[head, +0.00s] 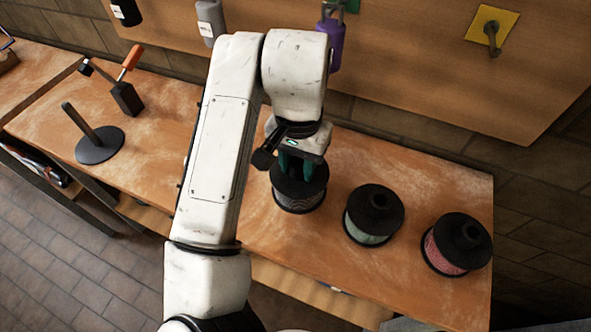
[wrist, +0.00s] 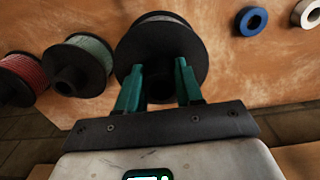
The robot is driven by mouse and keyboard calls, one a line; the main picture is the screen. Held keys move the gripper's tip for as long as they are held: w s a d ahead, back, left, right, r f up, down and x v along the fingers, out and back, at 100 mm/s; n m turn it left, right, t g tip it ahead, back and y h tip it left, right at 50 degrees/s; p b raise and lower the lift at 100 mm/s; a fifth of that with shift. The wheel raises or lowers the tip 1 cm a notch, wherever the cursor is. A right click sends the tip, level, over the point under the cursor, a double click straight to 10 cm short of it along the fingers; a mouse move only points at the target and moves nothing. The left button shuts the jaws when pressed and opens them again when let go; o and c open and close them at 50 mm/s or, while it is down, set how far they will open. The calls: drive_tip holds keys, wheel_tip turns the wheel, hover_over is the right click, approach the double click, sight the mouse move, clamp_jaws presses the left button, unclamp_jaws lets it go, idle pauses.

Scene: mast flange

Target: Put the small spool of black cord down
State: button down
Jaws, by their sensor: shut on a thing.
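My gripper (head: 297,170) is shut on the middle hub of a black-flanged spool (head: 298,204) wound with dark grey to black cord. In the wrist view, the green fingers of my gripper (wrist: 158,75) are on both sides of the hub of this spool (wrist: 162,42). The spool is upright at the bench, left of two similar spools. I cannot tell whether its bottom flange touches the wood. My gripper partly hides its top in the head view.
A green-cord spool (head: 369,236) and a red-cord spool (head: 446,258) stand to the right on the wooden bench (head: 420,180). A black round-based stand with a tilted rod (head: 99,146) is at left. A blue ring (wrist: 252,21) and white ring (wrist: 308,12) show in the wrist view.

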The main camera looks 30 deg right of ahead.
sight(296, 173)
drive_tip(key=shift+w+d+f, duration=0.15)
drive_tip(key=shift+w+f, duration=0.3)
drive_tip(key=shift+f, duration=0.05)
drive_tip(key=shift+w+d+f+p, duration=0.1)
drive_tip(key=shift+w+f+p, duration=0.1)
drive_tip(key=shift+f, duration=0.85)
drive_tip(key=shift+w+f+p, duration=0.2)
drive_tip(key=shift+f, duration=0.8)
drive_tip(key=shift+f, duration=0.15)
drive_tip(key=c, duration=0.7)
unclamp_jaws()
wheel_tip(296, 173, up, 12)
drive_tip(key=shift+r, duration=0.2)
